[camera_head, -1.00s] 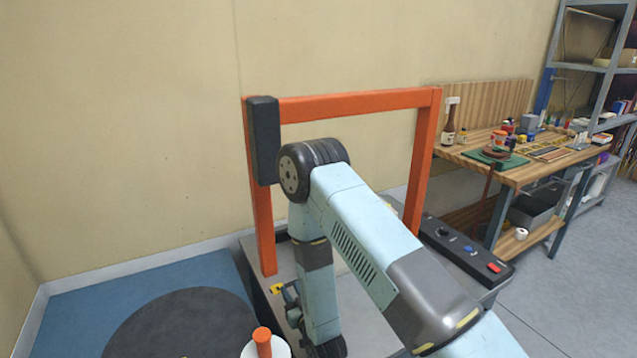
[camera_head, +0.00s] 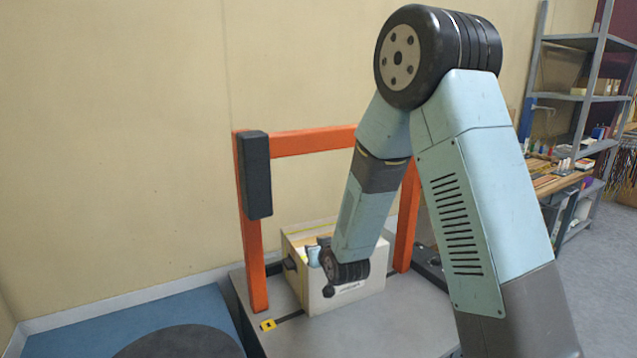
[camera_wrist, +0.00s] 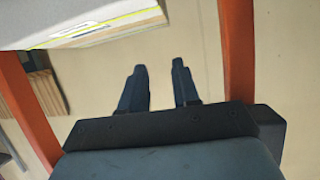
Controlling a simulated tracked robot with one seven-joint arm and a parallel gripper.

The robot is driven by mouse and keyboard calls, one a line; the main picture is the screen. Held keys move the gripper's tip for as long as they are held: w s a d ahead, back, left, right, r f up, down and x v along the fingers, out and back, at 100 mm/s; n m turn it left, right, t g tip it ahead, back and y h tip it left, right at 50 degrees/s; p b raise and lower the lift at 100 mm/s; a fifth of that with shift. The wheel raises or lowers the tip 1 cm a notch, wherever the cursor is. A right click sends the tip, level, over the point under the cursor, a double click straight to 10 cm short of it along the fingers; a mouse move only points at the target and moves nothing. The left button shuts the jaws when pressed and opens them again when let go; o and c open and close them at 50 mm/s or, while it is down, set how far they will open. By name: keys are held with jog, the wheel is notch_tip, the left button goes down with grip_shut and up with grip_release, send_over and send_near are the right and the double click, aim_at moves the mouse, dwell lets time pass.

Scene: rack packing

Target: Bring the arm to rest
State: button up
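My arm rises at the right of the head view, with its elbow high and its forearm angled down to the left. The wrist end stands in front of a cream-and-brown box (camera_head: 372,282) on the grey bench (camera_head: 405,318). My gripper (camera_wrist: 160,72) shows in the wrist view with its two dark fingers apart and nothing between them. The box also shows at the upper left of the wrist view (camera_wrist: 75,22), with a yellow line, apart from the fingers.
An orange frame (camera_head: 253,250) stands on the bench around the box, with a dark block (camera_head: 255,175) on its left post. A blue platform (camera_head: 150,318) with a dark disc lies at left. A workbench (camera_head: 558,182) and a grey shelf (camera_head: 588,98) stand at right.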

jog(key=s+d+r+m+g+h, duration=0.1)
jog(key=s+d+r+g, duration=0.1)
jog(key=s+d+r, duration=0.45)
jog(key=s+d+r+m+g+h, duration=0.15)
jog(key=s+d+r, duration=0.25)
jog(key=d+r, duration=0.5)
jog(key=s+d+r+g+h, duration=0.1)
jog(key=s+d+r, duration=0.3)
jog(key=s, duration=0.8)
jog(key=s+d+r+m+g+h, duration=0.1)
jog(key=s+d+r+g, duration=0.1)
jog(key=s, duration=1)
jog(key=d+r, duration=0.1)
jog(key=d, duration=0.1)
jog(key=shift+d+r, duration=0.35)
jog(key=shift+r, duration=0.05)
jog(key=shift+a+g, duration=0.1)
jog(key=shift+g, duration=0.15)
